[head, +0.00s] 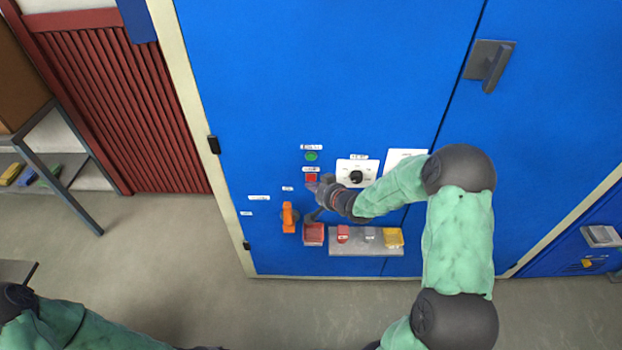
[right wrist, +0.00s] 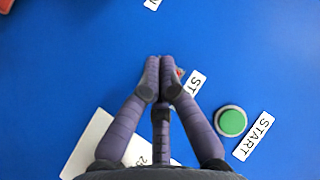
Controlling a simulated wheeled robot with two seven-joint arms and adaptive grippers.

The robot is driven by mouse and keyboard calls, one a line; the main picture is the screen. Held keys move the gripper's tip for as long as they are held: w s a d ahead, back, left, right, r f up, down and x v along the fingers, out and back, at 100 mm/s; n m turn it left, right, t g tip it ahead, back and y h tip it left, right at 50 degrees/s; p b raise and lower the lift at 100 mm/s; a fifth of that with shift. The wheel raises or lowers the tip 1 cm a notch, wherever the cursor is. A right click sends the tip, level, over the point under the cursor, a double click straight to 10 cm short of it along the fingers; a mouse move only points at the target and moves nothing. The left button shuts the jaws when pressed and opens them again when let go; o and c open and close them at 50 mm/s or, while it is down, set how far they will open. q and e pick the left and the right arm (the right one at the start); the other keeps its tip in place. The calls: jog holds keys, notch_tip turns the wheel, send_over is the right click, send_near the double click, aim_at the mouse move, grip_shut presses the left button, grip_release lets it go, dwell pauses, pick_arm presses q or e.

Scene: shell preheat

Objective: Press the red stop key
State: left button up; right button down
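My right gripper (head: 318,186) is just in front of the panel, at the lower right of the red key. In the right wrist view its fingers (right wrist: 165,62) are shut together and empty. They cover most of the red key (right wrist: 180,72); only a sliver shows beside the tips, next to a partly hidden label starting "ST". I cannot tell whether the tips touch it. The green button (right wrist: 231,121) has a START label. My left arm shows at the lower left; its gripper is out of view.
A white plate with a black knob (head: 356,177) is right of the keys. Below are an orange handle (head: 288,217), a red box (head: 313,234) and a grey shelf (head: 365,250) with red, grey and yellow items. A grey door handle (head: 489,64) sticks out at upper right.

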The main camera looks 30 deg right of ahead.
jog(key=shift+w, duration=0.1)
jog(key=shift+w+d, duration=0.2)
jog(key=shift+w+d, duration=0.2)
jog(key=shift+w, duration=0.15)
dwell(1.0)
jog(key=shift+s, duration=0.1)
jog(key=shift+s+a, duration=0.45)
jog(key=shift+s, duration=0.15)
jog(key=shift+s+a, duration=0.45)
jog(key=shift+s, duration=0.25)
jog(key=shift+s+a, duration=0.4)
jog(key=shift+s, duration=0.35)
jog(key=shift+s+a, duration=0.45)
jog(key=shift+s, duration=0.25)
